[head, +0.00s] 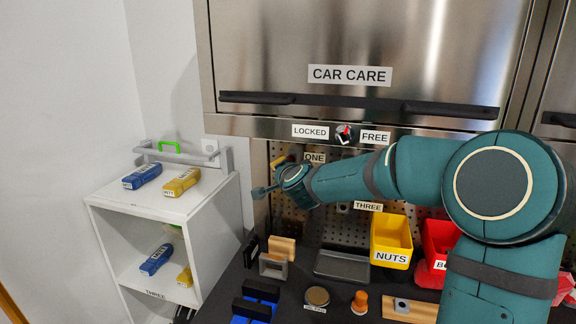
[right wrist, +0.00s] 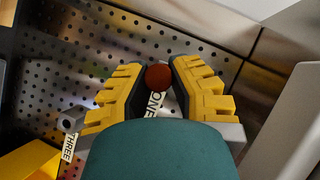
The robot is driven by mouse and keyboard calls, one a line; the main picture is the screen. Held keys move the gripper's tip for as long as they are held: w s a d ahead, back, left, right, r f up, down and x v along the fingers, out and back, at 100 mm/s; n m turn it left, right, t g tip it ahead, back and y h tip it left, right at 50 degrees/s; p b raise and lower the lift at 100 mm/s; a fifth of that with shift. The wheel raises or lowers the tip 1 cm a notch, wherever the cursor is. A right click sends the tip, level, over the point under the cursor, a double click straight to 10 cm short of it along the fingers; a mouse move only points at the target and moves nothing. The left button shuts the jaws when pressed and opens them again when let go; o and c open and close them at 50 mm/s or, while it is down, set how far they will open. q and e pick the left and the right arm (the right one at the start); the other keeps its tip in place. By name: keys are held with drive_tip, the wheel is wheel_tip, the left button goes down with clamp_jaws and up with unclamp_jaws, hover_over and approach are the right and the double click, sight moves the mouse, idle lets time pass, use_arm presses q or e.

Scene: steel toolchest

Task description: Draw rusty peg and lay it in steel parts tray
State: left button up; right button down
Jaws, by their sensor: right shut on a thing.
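The rusty peg (right wrist: 158,77) shows as a round brown-red end between the two yellow fingers of my right gripper (right wrist: 157,80), which is shut on it. Its shaft is hidden, so I cannot tell whether it is still seated in the pegboard. The label ONE is just below it in the right wrist view. In the head view my right gripper (head: 280,162) is at the pegboard's left, beside label ONE (head: 315,158), and the peg is not distinguishable there. The steel parts tray (head: 342,265) lies empty on the dark worktop, below and right of the gripper. My left gripper is not in view.
The yellow NUTS bin (head: 391,257) and a red bin (head: 438,265) stand right of the tray. A wooden-and-grey block (head: 273,266) is left of it. A grey fitting (right wrist: 70,122) sits by label THREE. A white shelf (head: 165,208) holds tools at left.

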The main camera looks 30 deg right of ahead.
drive_tip(key=shift+s+a, duration=0.1)
drive_tip(key=shift+s+a, duration=1.25)
drive_tip(key=shift+a, duration=0.15)
drive_tip(key=a+f+n+y+b, duration=0.2)
drive_tip(key=a+f+n+y, duration=0.1)
drive_tip(key=a+f, duration=1.4)
drive_tip(key=shift+a+f+n+t+y, duration=0.35)
drive_tip(key=shift+a+n+t+y, duration=0.05)
drive_tip(key=shift+a+y, duration=0.45)
drive_tip(key=shift+s+d, duration=0.1)
